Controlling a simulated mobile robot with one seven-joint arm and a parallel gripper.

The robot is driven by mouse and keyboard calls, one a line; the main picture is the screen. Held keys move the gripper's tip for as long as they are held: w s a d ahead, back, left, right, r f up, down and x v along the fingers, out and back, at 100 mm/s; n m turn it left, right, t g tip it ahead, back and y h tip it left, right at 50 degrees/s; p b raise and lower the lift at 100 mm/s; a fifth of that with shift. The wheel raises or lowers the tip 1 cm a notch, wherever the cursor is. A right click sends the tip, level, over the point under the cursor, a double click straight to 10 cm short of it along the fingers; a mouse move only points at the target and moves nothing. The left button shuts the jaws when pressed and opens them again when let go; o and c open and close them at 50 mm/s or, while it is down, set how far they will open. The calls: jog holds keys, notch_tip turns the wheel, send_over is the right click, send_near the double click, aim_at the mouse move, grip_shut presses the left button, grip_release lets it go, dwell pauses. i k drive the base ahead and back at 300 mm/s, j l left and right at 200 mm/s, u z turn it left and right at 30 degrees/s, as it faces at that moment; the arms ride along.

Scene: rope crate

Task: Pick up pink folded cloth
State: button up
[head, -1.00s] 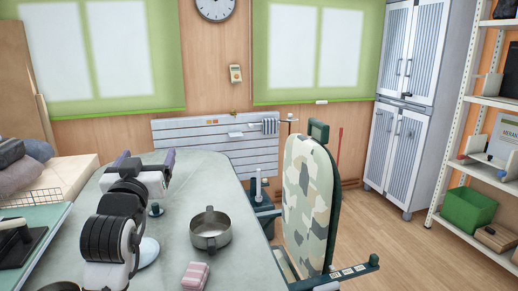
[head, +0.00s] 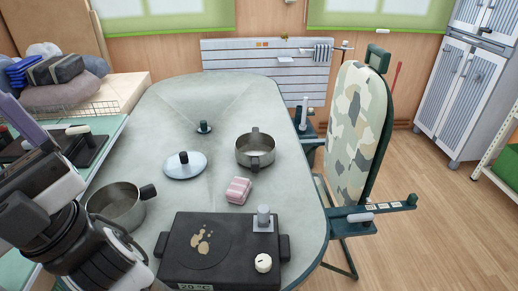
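The pink folded cloth (head: 238,191) lies on the grey-green oval table (head: 222,100). It is a small striped bundle between a metal pot and a black hot plate. My gripper (head: 24,122) is at the left edge of the head view, far to the left of the cloth and apart from it. One purple finger shows; the other finger is out of frame or hidden, so its opening cannot be judged. I see nothing held.
A metal pot (head: 255,150) stands just behind the cloth, and a black hot plate (head: 200,250) in front. A lid (head: 185,165) lies to the left, near a second pot (head: 117,205). A camouflage ironing board (head: 355,130) stands right of the table.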

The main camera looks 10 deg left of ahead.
aim_at(238, 191)
jog(key=i+j, duration=0.15)
jog(key=j, duration=0.25)
jog(key=i+j, duration=0.1)
jog(key=j, duration=0.25)
jog(key=i+j, duration=0.15)
jog(key=j, duration=0.25)
jog(key=z, duration=0.05)
